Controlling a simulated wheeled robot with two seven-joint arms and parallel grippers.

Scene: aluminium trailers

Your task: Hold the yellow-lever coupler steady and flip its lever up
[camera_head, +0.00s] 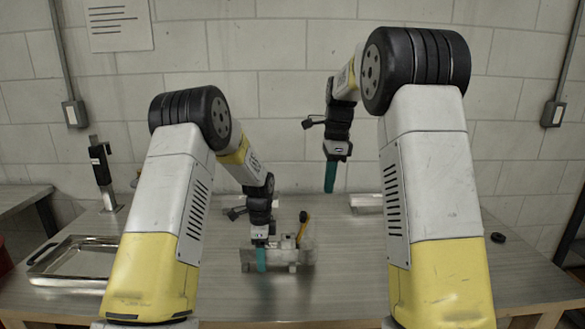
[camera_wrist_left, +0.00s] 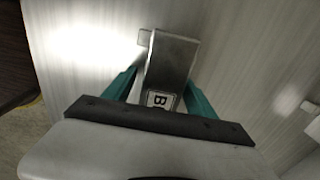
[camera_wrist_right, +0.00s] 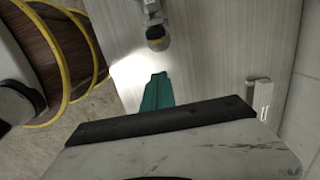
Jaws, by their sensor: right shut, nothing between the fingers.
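The coupler (camera_head: 304,254) is a grey metal piece on the table in the middle. Its yellow lever (camera_head: 302,227) rises from the coupler's right part, leaning slightly right, with a dark tip. My left gripper (camera_head: 261,260) is at the coupler's left part. In the left wrist view its teal fingers (camera_wrist_left: 165,85) close on both sides of a metal bar of the coupler (camera_wrist_left: 174,58) with a "B" label. My right gripper (camera_head: 330,178) hangs shut and empty above the table, behind and right of the lever. In the right wrist view its fingers (camera_wrist_right: 157,92) point toward the coupler's rounded end (camera_wrist_right: 156,35).
A shallow metal tray (camera_head: 62,275) lies on the table at left. A black and grey upright device (camera_head: 102,172) stands behind it. The table right of the coupler looks clear.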

